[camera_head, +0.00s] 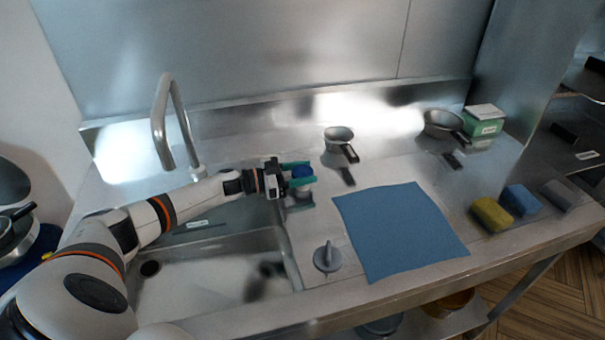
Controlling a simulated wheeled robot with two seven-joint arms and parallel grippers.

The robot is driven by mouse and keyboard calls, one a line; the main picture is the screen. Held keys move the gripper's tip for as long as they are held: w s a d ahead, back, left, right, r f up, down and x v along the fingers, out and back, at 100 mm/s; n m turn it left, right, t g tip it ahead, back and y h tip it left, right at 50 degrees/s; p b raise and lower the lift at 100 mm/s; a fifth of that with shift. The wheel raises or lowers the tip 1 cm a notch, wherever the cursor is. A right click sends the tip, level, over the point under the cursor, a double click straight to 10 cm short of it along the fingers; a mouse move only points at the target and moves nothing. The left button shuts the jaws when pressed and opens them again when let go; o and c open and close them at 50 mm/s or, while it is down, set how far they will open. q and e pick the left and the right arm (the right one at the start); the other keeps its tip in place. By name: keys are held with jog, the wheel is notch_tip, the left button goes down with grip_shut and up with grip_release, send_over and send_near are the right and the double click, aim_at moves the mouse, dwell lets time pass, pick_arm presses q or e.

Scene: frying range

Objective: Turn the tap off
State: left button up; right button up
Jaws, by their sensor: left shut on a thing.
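The tap (160,120) is a bent metal spout at the back left, arching over the sink (205,285). I see no water running from it. A blue-topped knob (302,171) stands on the steel counter to the right of the tap. My left gripper (301,176) reaches in from the left, its teal fingers closed on either side of the blue knob, partly hiding it. How the knob is turned cannot be made out. My right gripper is not in view.
A grey round piece with an upright grip (327,257) sits right of the sink. A blue cloth (400,230) lies beside it. Two small pans (338,136) (440,122), a green box (484,121), and yellow (491,214), blue (520,200) and grey (559,194) blocks stand further right.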

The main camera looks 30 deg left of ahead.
pick_arm(q)
jog(key=o, duration=1)
jog(key=shift+b+v, duration=1.15)
jog(key=shift+v, duration=4.85)
